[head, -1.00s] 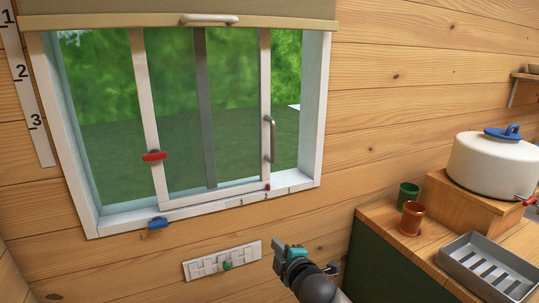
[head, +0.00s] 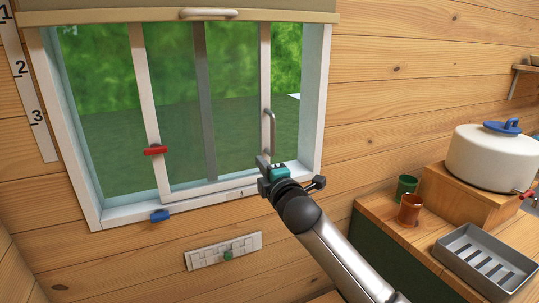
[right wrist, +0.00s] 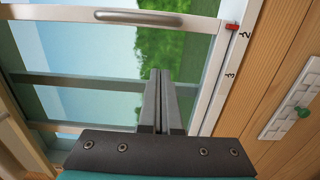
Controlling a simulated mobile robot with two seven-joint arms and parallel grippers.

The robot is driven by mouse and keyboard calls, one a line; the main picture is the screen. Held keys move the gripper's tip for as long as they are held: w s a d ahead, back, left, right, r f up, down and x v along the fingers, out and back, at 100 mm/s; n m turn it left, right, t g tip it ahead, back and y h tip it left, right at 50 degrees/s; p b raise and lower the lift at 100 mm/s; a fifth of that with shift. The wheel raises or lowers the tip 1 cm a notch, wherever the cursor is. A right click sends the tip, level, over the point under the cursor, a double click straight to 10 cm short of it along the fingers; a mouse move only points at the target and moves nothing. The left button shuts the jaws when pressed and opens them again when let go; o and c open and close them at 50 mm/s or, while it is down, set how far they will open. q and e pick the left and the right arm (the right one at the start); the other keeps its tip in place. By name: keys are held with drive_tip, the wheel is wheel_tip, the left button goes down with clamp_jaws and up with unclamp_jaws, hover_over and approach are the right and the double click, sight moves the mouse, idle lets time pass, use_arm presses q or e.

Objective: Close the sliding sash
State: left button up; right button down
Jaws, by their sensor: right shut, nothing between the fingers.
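The sliding sash (head: 146,120) is a white-framed glass panel within the window. A gap shows between its right stile and the right side of the window frame (head: 313,110). A grey bar handle (head: 271,132) stands on that right stile; it also shows at the top of the right wrist view (right wrist: 138,18). My right gripper (head: 262,161) is shut and empty, near the sash's lower right corner, just below the handle in the head view. In the right wrist view its fingers (right wrist: 160,75) lie over the glass side of the stile. Contact cannot be told. My left gripper is out of view.
A red block (head: 155,150) sits on the sash's left stile and a blue one (head: 159,216) on the sill. A panel with a green knob (head: 227,255) is below. At right are a pot (head: 490,160), cups (head: 410,208) and a grey tray (head: 470,262).

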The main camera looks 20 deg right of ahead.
sight(271, 154)
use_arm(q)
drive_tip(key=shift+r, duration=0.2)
use_arm(e)
drive_tip(key=shift+w+d, duration=2.05)
drive_tip(key=shift+w, duration=0.3)
drive_tip(key=shift+d, duration=0.1)
drive_tip(key=shift+d, duration=0.2)
use_arm(q)
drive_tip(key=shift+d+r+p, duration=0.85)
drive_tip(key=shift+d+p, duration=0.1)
drive_tip(key=shift+p, duration=0.1)
use_arm(e)
drive_tip(key=d, duration=1.5)
drive_tip(key=shift+d, duration=0.25)
drive_tip(key=shift+s, duration=0.15)
